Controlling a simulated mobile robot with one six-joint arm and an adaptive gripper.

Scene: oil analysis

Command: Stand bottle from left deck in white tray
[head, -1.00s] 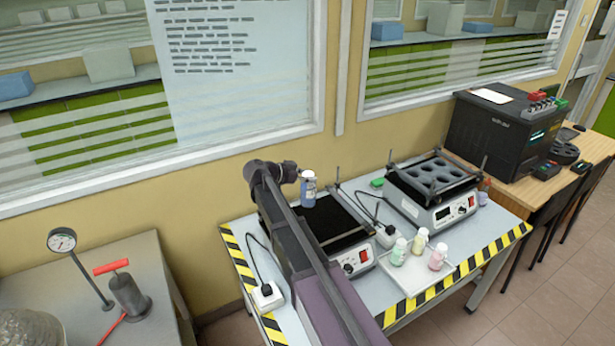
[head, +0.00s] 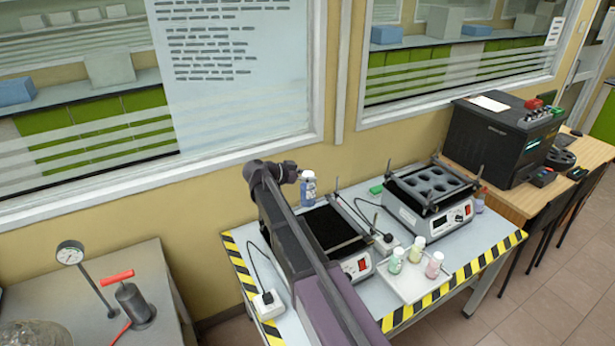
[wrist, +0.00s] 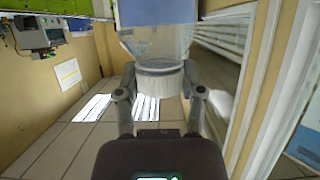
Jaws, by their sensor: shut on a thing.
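A bottle (head: 308,190) with blue liquid or label and a white cap is held above the back of the left deck (head: 333,228), a black-topped shaker. My gripper (head: 297,178) is shut on it near the cap. In the wrist view the bottle (wrist: 157,40) fills the top middle, with its ribbed cap (wrist: 159,78) between the two fingers (wrist: 159,95). The white tray (head: 427,287) lies at the table's front edge. A green bottle (head: 396,261), a pale yellow-capped bottle (head: 417,249) and a pink bottle (head: 434,265) stand in it.
A second shaker with a holed rack (head: 432,190) stands right of the left deck, with thin corner posts. The window wall (head: 200,180) is close behind my gripper. A black machine (head: 505,140) stands farther right.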

